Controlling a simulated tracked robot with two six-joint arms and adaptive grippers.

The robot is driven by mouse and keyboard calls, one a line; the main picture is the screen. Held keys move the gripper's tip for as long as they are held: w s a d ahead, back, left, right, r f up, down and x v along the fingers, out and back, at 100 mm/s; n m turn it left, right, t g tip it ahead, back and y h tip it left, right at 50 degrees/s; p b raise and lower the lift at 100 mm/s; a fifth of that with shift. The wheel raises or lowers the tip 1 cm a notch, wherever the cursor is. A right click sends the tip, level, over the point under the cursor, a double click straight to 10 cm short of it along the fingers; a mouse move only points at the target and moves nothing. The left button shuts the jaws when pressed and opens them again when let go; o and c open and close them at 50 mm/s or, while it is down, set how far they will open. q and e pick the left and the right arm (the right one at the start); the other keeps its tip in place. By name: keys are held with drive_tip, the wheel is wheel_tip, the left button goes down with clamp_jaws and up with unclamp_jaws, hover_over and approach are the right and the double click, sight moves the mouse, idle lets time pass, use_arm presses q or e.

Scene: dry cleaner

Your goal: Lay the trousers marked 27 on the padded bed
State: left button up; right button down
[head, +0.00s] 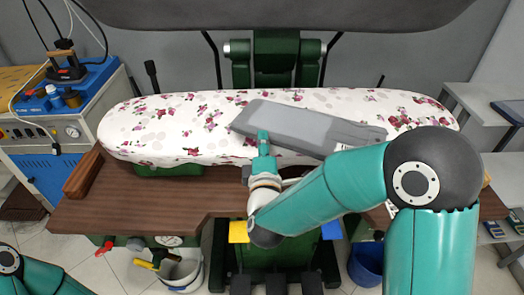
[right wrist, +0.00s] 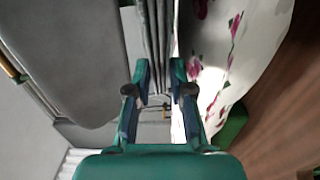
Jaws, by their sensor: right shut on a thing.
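The grey folded trousers (head: 300,122) are over the flower-patterned padded bed (head: 180,125), slanting from upper left to lower right. A small white patch (head: 340,147) shows at their near edge, but I cannot read a number on it. My right gripper (head: 263,140) is shut on their near edge. In the right wrist view its fingers (right wrist: 158,92) stand on either side of the trousers' layered folds (right wrist: 155,35), with the bed (right wrist: 215,60) to the right. I cannot tell whether the trousers touch the bed. My left gripper is out of view; only part of the left arm shows.
The dark upper press plate (head: 270,12) hangs behind and above the bed. A brown wooden shelf (head: 140,205) runs along the bed's front. A blue and white machine with an iron (head: 65,65) stands at left. Grey shelves (head: 480,105) stand at right, and a bucket (head: 180,270) is below.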

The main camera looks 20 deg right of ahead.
wheel_tip(320, 180, down, 2)
drive_tip(key=shift+f, duration=0.1)
drive_tip(key=c, duration=1)
unclamp_jaws()
drive_tip(key=shift+c, duration=0.2)
drive_tip(key=shift+s, duration=0.1)
